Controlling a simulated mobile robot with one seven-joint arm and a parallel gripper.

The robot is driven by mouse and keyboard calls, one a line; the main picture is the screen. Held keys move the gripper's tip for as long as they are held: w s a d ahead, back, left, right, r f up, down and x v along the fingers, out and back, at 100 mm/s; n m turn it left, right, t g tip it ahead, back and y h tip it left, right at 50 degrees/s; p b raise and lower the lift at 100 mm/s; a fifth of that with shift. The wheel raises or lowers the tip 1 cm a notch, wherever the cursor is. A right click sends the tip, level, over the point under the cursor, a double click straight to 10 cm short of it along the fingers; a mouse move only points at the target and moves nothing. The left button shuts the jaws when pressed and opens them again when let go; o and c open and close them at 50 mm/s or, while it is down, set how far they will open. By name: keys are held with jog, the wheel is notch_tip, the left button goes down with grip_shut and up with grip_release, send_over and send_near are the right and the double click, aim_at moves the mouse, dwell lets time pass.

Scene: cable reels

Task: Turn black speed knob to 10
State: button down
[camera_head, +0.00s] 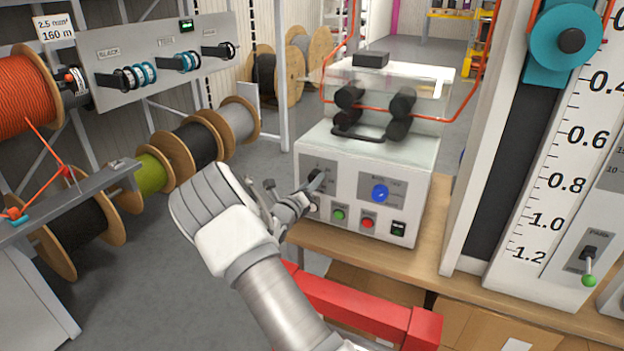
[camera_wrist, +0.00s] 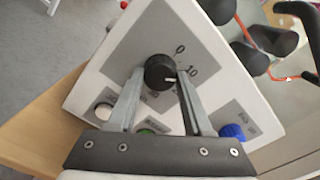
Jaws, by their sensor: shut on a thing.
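The black speed knob (camera_wrist: 159,72) sits on a grey dial plate on the front of a white machine. In the wrist view my gripper (camera_wrist: 158,84) has one finger on each side of the knob and is shut on it. The knob's small white mark points to the right, close to the printed 10 (camera_wrist: 190,70); the 0 is above it. The other numbers are partly hidden by the fingers. In the head view my gripper (camera_head: 308,188) reaches the machine's left front, and the knob (camera_head: 317,178) is partly hidden behind it.
The machine (camera_head: 368,155) stands on a wooden bench (camera_head: 385,259). Close to the knob are a green button (camera_head: 339,214), a red button (camera_head: 368,222) and a blue knob (camera_head: 380,193). A red bar (camera_head: 350,308) lies below the bench edge. Cable reels stand left.

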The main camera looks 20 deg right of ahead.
dwell(0.3)
jog(key=shift+c, duration=1.6)
grip_release()
jog(key=v, duration=1.7)
jog(key=shift+a, duration=0.2)
jog(key=shift+s+r, duration=0.1)
jog(key=shift+s, duration=0.05)
